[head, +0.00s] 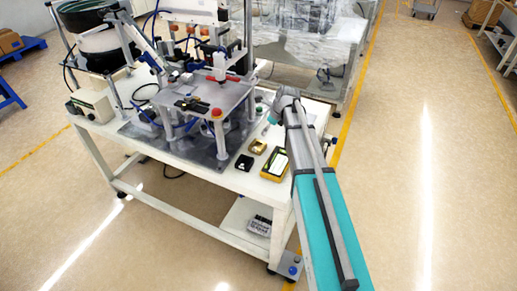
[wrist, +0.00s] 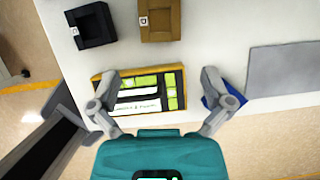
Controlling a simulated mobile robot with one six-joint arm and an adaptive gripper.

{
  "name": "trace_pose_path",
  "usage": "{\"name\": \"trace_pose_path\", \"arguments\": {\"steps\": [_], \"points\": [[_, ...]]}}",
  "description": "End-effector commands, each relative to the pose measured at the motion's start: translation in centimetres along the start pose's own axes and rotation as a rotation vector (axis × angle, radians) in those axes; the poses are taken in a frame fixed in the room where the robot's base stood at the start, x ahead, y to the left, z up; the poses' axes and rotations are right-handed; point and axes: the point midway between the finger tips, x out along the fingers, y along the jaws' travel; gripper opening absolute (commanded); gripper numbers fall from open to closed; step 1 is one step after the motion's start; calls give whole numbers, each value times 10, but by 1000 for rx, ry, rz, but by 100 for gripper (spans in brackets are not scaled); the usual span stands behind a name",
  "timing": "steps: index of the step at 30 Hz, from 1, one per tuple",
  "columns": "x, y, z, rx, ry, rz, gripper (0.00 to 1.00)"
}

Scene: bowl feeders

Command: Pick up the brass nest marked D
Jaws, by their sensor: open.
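The brass nest (wrist: 161,36) is a square brown-gold block with a hollow, at the top of the wrist view. A small white label sits on its left side; its letter looks like a D but is tiny. The nest also shows in the head view (head: 258,146), on the white table beside the black nest. My gripper (wrist: 160,76) is open and empty, its fingers apart above the yellow-edged tray. The brass nest lies beyond the fingertips, not between them. In the head view my gripper (head: 271,118) is small and its fingers are unclear.
A black nest (wrist: 90,39) stands left of the brass one. A blue item (wrist: 238,104) and a grey plate (wrist: 285,70) lie to the right. The feeder machine (head: 205,95) stands left of the nests.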

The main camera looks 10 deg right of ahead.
Motion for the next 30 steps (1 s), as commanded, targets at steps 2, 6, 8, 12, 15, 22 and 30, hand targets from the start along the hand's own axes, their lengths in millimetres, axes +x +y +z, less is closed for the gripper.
{"name": "trace_pose_path", "arguments": {"steps": [2, 6, 8, 12, 15, 22, 30], "points": [[10, -1, -1, 0, 0, 0, 100], [22, -1, -2, 0, 0, -1, 100], [27, -1, -2, 1, 0, -1, 100], [38, -1, -2, 0, 0, -1, 100], [47, -1, -2, 0, 0, -1, 100], [66, -1, -2, 0, 0, -1, 100], [77, -2, -2, 2, 0, -1, 100]]}}
